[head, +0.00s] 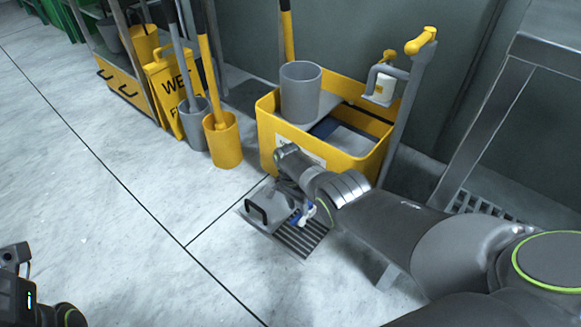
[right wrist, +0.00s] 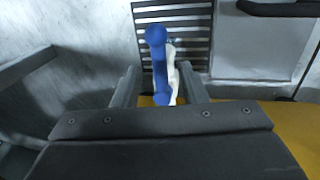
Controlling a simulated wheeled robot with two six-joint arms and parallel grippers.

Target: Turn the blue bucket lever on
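A blue lever handle with a white part beside it (right wrist: 156,62) stands between the two fingers of my right gripper (right wrist: 158,88) in the right wrist view. Gaps show on both sides, so the gripper looks open around it, not closed on it. In the head view the blue and white lever (head: 304,213) is small, beside my right gripper (head: 298,200), low in front of the yellow bucket cart (head: 350,160). The lever's lower end is hidden by the gripper body in the right wrist view. My left gripper's fingers do not show; only part of my left arm is at the lower left.
A floor grate (head: 300,240) and a grey panel with a black handle (head: 268,208) lie by the lever. A grey cylinder (head: 300,92) stands on the cart. A yellow bucket (head: 222,140) and wet-floor sign (head: 165,88) stand left. The left floor is clear.

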